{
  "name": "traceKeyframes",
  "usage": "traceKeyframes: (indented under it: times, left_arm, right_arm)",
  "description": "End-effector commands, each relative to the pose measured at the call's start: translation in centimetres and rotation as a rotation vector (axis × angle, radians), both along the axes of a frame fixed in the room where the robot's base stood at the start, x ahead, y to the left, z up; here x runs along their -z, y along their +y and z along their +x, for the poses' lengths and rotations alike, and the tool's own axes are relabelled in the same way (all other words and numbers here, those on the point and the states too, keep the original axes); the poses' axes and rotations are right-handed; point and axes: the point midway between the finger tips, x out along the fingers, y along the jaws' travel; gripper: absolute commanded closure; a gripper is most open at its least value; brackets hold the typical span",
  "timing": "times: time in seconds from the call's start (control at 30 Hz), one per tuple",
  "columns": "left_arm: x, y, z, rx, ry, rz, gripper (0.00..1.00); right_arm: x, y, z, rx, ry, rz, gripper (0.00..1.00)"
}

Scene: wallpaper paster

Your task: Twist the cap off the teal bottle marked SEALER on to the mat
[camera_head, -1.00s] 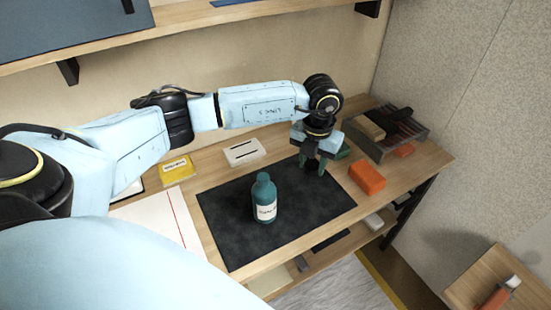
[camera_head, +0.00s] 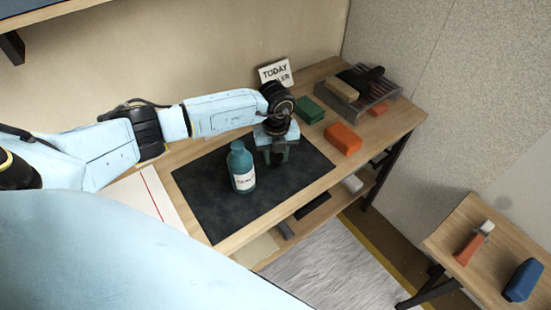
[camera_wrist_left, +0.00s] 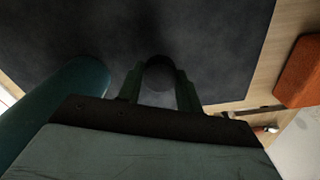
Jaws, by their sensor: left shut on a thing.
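The teal bottle (camera_head: 242,172) stands upright on the dark mat (camera_head: 215,218). Its pale label is too small to read surely, and its teal neck shows no cap on top. My left gripper (camera_head: 277,160) is just right of the bottle, over the mat, pointing down. It is shut on a dark round cap (camera_wrist_left: 160,75), which shows between the green fingers in the left wrist view. Whether the cap touches the mat I cannot tell. The bottle's side (camera_wrist_left: 70,95) shows left of the fingers there. My right gripper is not in view.
An orange block (camera_head: 342,138) and a green block (camera_head: 310,110) lie right of the mat. A grey tray (camera_head: 385,95) and a sign reading TODAY (camera_head: 275,72) stand farther back. A side table (camera_head: 470,240) is at right. The mat's front is clear.

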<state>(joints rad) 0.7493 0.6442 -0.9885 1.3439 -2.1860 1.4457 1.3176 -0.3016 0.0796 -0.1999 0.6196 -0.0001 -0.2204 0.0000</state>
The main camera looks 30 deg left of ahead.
Motion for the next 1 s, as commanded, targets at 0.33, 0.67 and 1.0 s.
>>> traceKeyframes:
  times: [0.33,0.67,1.0]
  left_arm:
    - [2.1,0.0,0.0,0.001,-0.001,0.001,0.92]
    - [2.4,0.0,0.0,0.001,0.000,0.000,0.45]
    - [2.1,0.0,0.0,0.001,0.000,0.000,0.43]
  right_arm:
    - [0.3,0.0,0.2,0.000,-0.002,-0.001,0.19]
    - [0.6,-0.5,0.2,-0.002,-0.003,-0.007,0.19]
    - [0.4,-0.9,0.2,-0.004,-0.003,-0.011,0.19]
